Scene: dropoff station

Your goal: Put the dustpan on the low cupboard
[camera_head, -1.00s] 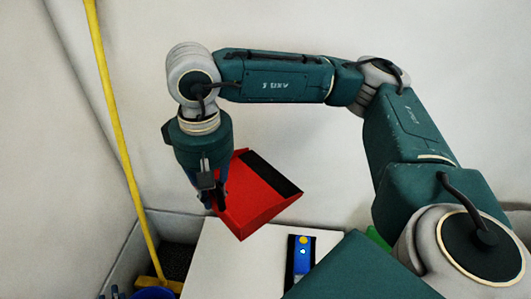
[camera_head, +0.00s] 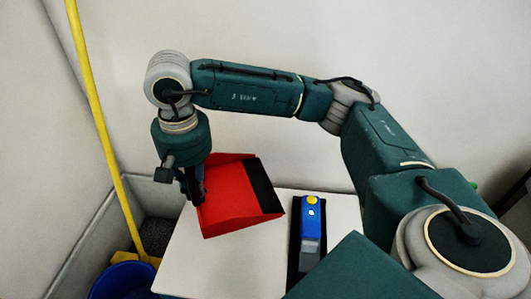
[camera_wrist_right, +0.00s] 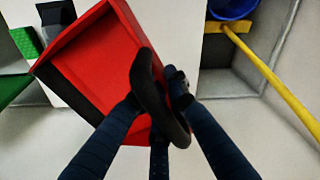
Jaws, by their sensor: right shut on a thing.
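The red dustpan (camera_head: 232,200) has a black strip (camera_head: 265,187) along its right edge. My right gripper (camera_head: 193,187) is shut on it at its left end; in the right wrist view the fingers (camera_wrist_right: 160,105) close around its dark handle part. The low cupboard (camera_head: 345,225) has a white top, and the dustpan overlaps its back left part in the head view. I cannot tell whether the dustpan touches the top. The dustpan also shows in the right wrist view (camera_wrist_right: 95,65). My left gripper is not in view.
A blue device with a yellow top (camera_head: 311,225) stands on a black base on the cupboard, right of the dustpan. A yellow broom (camera_head: 100,125) leans in the left corner, near a blue bucket (camera_head: 122,280). White walls stand behind and left.

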